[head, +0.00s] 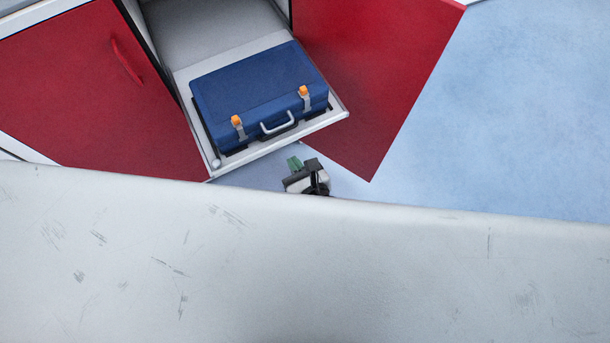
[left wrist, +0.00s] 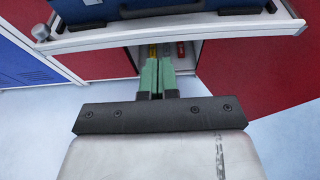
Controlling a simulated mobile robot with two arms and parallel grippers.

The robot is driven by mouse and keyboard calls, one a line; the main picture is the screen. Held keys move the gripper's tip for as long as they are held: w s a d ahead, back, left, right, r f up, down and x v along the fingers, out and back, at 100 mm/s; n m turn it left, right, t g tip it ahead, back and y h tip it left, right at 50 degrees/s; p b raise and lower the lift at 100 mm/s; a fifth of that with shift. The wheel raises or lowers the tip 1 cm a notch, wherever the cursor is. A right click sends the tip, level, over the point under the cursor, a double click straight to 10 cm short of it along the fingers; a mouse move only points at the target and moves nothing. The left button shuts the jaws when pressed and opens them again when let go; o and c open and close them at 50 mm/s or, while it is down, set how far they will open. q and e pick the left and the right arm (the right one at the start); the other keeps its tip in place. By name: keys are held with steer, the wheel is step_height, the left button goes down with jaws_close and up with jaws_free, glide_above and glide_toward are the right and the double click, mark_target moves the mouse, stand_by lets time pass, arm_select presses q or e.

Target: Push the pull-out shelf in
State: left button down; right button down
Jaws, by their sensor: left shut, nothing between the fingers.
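The pull-out shelf (head: 280,142) juts out of the open cabinet, with a blue case (head: 258,95) with orange latches and a grey handle lying on it. In the left wrist view the shelf's front edge (left wrist: 180,37) runs across the top. My left gripper (head: 294,162) is in front of the shelf, close to its front edge. In the left wrist view its green fingers (left wrist: 157,75) are together and empty, pointing at the shelf's front. I cannot tell whether they touch it. My right gripper is not in view.
A red cabinet door (head: 375,70) stands open right of the shelf. A closed red door (head: 85,90) with a red handle is at the left. Below the shelf, small yellow and red items (left wrist: 181,50) show inside the cabinet. Pale blue floor (head: 530,110) is clear at the right.

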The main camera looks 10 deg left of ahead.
mark_target(233, 56)
arm_select(q)
steer(key=x, duration=0.2)
steer(key=r+x, duration=0.1)
steer(key=x, duration=0.1)
steer(key=shift+a, duration=0.1)
steer(key=shift+w+a+f+p, duration=0.1)
steer(key=shift+w+a+p, duration=0.1)
steer(key=shift+w+p, duration=0.15)
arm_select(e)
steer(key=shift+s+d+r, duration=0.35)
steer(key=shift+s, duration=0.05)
arm_select(q)
steer(key=shift+w, duration=0.1)
